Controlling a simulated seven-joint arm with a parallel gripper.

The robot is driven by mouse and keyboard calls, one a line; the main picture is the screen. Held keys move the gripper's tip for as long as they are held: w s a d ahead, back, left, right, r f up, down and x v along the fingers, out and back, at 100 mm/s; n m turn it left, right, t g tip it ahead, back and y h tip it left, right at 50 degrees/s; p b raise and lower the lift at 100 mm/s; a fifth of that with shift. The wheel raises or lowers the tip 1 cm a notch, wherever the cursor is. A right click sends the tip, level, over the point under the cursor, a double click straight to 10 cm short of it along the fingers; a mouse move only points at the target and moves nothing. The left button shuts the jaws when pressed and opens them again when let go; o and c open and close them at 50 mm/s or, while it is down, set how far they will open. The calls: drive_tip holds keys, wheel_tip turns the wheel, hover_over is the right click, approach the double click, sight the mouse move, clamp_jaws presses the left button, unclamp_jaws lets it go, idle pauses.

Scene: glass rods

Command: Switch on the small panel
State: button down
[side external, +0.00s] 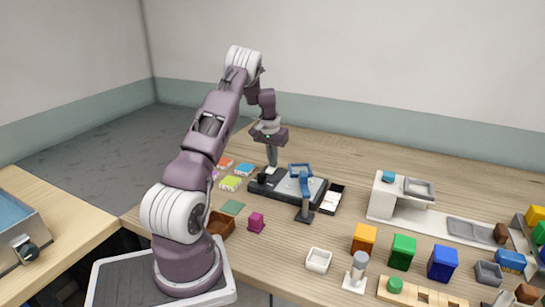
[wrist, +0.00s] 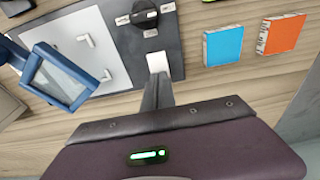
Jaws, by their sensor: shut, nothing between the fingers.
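The small dark panel (side external: 262,188) lies on the wooden table, beside a light plate. It also shows in the wrist view (wrist: 172,45). It carries a round black knob (wrist: 143,14) with small pale labels around it, and a white switch-like piece (wrist: 158,62) near its edge. My gripper (side external: 272,166) points down over this end of the panel. Its fingers are shut and empty. In the wrist view the fingertips (wrist: 157,78) are right at the white piece and partly cover it. I cannot tell whether they touch it.
A blue-framed square piece on a stand (side external: 305,190) rises beside the plate (side external: 290,187). Blue (wrist: 223,45) and orange (wrist: 281,33) flat boxes lie beside the panel. A black tray (side external: 331,199) stands on its other side. Coloured blocks and a white stand (side external: 385,200) occupy the right.

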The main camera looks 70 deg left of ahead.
drive_tip(key=shift+f, duration=0.25)
drive_tip(key=shift+s, duration=0.1)
drive_tip(key=shift+s+d+r, duration=0.1)
drive_tip(key=shift+s+d, duration=0.35)
drive_tip(key=shift+d, duration=0.1)
drive_tip(key=shift+r, duration=0.1)
